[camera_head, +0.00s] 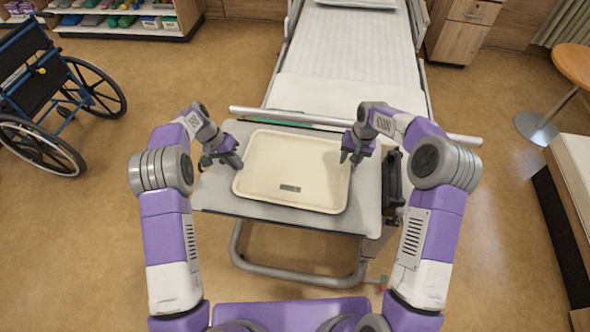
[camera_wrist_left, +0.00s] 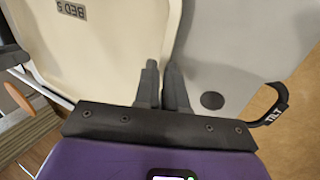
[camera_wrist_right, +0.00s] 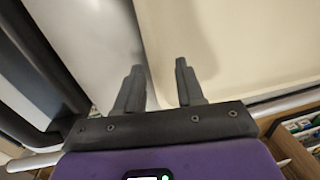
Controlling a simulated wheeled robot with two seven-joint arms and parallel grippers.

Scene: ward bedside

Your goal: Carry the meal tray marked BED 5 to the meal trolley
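The cream meal tray (camera_head: 295,165) lies flat on a grey overbed table (camera_head: 215,193) in the head view. Its dark label reads BED 5 in the left wrist view (camera_wrist_left: 71,10). My left gripper (camera_head: 234,161) is at the tray's left edge; in the left wrist view its fingers (camera_wrist_left: 163,78) are close together with the rim between them. My right gripper (camera_head: 350,158) is at the tray's right edge. In the right wrist view its fingers (camera_wrist_right: 158,80) are wide apart, on either side of the rim. The meal trolley is not recognisable in view.
A bed (camera_head: 345,60) stands behind the table. A blue wheelchair (camera_head: 50,90) is at the left, with a stocked shelf (camera_head: 130,32) behind it. A round table (camera_head: 575,65) and a pale padded bench (camera_head: 578,165) are at the right. Floor is clear left of the table.

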